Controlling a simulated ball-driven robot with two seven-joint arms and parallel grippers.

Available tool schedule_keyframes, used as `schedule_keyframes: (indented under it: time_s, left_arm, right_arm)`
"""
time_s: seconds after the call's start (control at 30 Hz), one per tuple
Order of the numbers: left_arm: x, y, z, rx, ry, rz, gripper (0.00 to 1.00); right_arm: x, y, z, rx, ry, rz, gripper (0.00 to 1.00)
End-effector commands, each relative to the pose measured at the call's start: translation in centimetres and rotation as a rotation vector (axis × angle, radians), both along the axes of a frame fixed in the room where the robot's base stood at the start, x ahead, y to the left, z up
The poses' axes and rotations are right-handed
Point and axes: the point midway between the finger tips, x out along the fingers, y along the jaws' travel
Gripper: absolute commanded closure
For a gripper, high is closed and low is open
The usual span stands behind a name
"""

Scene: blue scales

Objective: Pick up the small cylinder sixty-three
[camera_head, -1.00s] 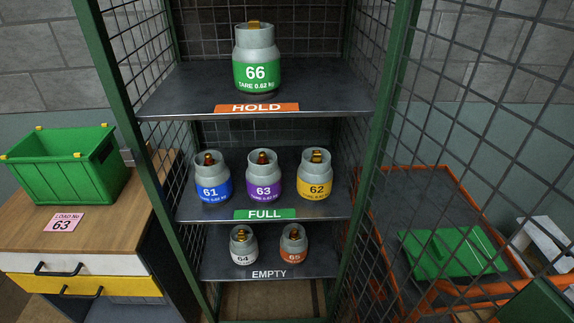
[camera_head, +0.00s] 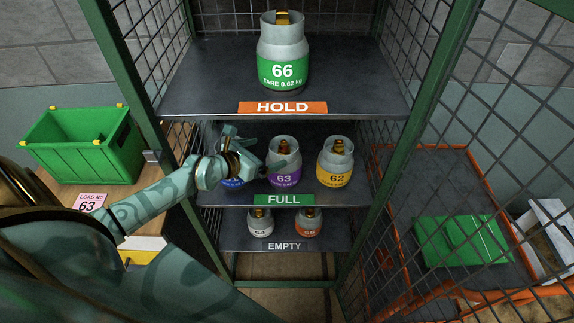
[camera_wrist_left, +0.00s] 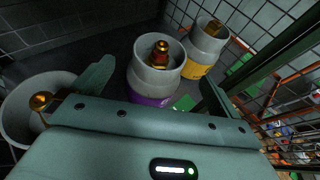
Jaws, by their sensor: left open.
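Cylinder 63 (camera_head: 284,165) is a small grey cylinder with a purple band and a brass valve. It stands upright on the FULL shelf (camera_head: 283,199), between cylinders 61 (camera_head: 233,183) and 62 (camera_head: 335,163). My left gripper (camera_head: 257,162) is inside the cage at that shelf, in front of cylinder 61 and at the left side of 63. In the left wrist view cylinder 63 (camera_wrist_left: 155,72) shows between the two spread fingers, its lower part hidden by the gripper body. The left gripper is open and empty. My right gripper is not in view.
Cylinder 66 (camera_head: 283,55) stands on the HOLD shelf above. Cylinders 64 (camera_head: 260,223) and 65 (camera_head: 308,223) stand on the EMPTY shelf below. Green cage posts and mesh flank the shelves. A green crate (camera_head: 85,150) and a pink "LOAD No 63" card (camera_head: 89,202) are on the left bench.

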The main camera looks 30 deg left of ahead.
Motion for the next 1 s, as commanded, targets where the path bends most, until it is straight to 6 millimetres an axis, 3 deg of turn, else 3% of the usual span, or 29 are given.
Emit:
schedule_keyframes:
  time_s: [0.1,0.33,0.6,0.87,1.0]
  left_arm:
    - [2.1,-0.5,-1.0,-0.001,-0.001,0.001,0.00]
    - [3.9,-0.9,-1.7,-0.001,-0.001,0.000,0.00]
    - [7.5,-1.8,-3.3,-0.002,-0.001,0.002,0.00]
    - [7.9,-1.9,-3.3,-0.002,0.001,0.001,0.00]
    - [7.9,-1.9,-3.3,-0.003,0.001,0.001,0.33]
  right_arm:
    - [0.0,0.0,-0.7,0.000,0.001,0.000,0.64]
    - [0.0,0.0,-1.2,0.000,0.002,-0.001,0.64]
    - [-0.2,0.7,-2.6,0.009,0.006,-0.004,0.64]
    - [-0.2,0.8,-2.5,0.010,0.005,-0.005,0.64]
    - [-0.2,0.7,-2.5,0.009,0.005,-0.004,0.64]
